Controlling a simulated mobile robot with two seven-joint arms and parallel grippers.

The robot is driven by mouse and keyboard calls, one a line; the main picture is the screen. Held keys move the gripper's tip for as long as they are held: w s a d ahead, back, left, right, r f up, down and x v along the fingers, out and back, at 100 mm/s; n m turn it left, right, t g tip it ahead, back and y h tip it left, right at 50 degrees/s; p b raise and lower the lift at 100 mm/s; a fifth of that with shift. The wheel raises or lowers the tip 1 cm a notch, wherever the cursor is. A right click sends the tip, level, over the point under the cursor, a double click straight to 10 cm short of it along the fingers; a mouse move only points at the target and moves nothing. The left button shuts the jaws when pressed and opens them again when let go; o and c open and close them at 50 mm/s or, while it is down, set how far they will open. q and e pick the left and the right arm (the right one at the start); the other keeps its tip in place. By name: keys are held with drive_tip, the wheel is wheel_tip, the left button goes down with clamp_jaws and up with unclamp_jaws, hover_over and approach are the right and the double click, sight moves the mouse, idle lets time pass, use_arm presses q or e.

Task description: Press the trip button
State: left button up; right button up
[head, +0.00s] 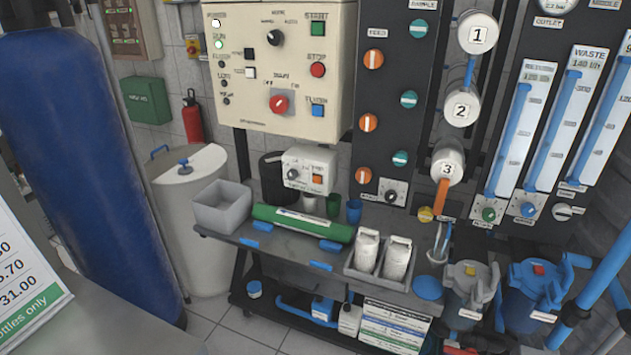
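No label that I can read says trip. A small white box (308,170) stands behind the rack shelf, below the large control panel; it has a grey dial (293,174) and a square orange button (317,179), with lettering too small to read. The cream control panel (240,100) above it carries a green START button (317,28), a red STOP button (317,70), a blue button (318,110) and a red rotary switch (280,103). A lamp by RUN (219,44) glows green. Neither of my grippers shows in the head view.
The grey shelf (290,257) in front holds a grey bin (222,205), a green cylinder (302,223), cups and two white bottles (382,256). A tall blue tank (85,170) stands at left.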

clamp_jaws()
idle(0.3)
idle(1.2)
